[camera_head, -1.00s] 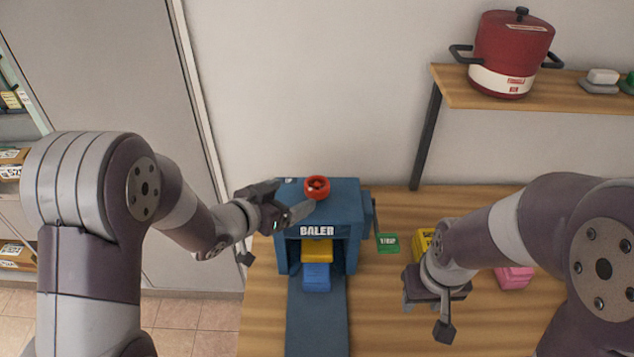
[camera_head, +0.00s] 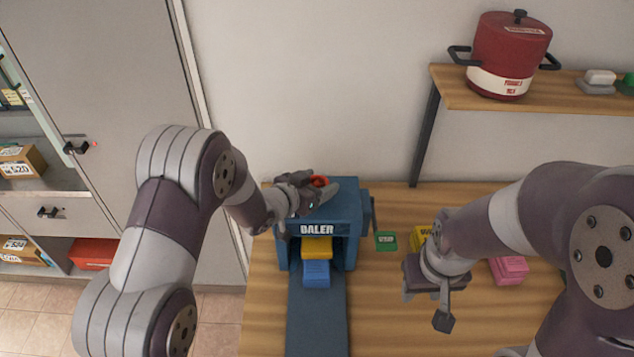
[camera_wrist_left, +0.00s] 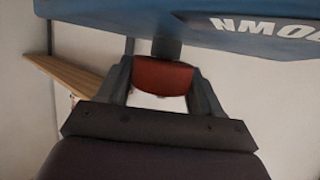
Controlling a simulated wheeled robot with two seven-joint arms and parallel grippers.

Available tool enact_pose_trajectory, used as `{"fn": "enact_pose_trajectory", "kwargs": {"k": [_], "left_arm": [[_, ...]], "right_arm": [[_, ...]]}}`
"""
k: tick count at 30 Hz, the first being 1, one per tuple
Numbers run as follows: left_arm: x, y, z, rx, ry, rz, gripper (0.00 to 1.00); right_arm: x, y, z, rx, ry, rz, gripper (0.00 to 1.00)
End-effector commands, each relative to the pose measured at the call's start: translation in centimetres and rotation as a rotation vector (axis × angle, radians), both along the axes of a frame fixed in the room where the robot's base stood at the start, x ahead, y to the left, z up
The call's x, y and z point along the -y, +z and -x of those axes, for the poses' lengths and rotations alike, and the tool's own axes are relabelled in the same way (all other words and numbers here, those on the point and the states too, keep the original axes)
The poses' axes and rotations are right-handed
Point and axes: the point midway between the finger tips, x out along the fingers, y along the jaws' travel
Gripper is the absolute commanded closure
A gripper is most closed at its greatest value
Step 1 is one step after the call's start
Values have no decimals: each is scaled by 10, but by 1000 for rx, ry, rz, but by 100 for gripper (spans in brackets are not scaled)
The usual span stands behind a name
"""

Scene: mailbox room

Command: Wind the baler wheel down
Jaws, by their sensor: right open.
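The blue baler (camera_head: 345,209) stands on the table, with a yellow block (camera_head: 317,248) and a blue block (camera_head: 316,273) at its front opening. Its red wheel (camera_head: 319,181) sits on top and is partly hidden by my left gripper (camera_head: 322,184). In the left wrist view the wheel (camera_wrist_left: 163,77) lies between both fingers, with no clear gap on either side. White lettering shows upside down on the baler top (camera_wrist_left: 110,12). My right gripper (camera_head: 422,280) is open and empty above the table, right of the baler.
A green block (camera_head: 385,241), a yellow block (camera_head: 420,238) and a pink block (camera_head: 508,270) lie right of the baler. A dark strip (camera_head: 318,325) runs forward from it. A shelf (camera_head: 545,96) holds a red pot (camera_head: 509,52). A grey cabinet (camera_head: 120,60) stands left.

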Motion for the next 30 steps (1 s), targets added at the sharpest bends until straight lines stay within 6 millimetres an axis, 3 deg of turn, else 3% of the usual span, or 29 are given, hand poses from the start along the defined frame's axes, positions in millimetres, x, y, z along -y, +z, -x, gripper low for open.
{"fn": "enact_pose_trajectory", "kwargs": {"k": [20,21,22,30], "left_arm": [[0,1,0,1,-145,0,65],[0,1,0,1,-145,0,25],[0,1,0,1,-145,0,15],[0,1,0,0,-144,0,14]], "right_arm": [[0,4,0,0,0,0,57],[0,4,0,0,0,0,57],[0,4,0,0,0,0,57],[0,4,0,0,0,0,57]]}}
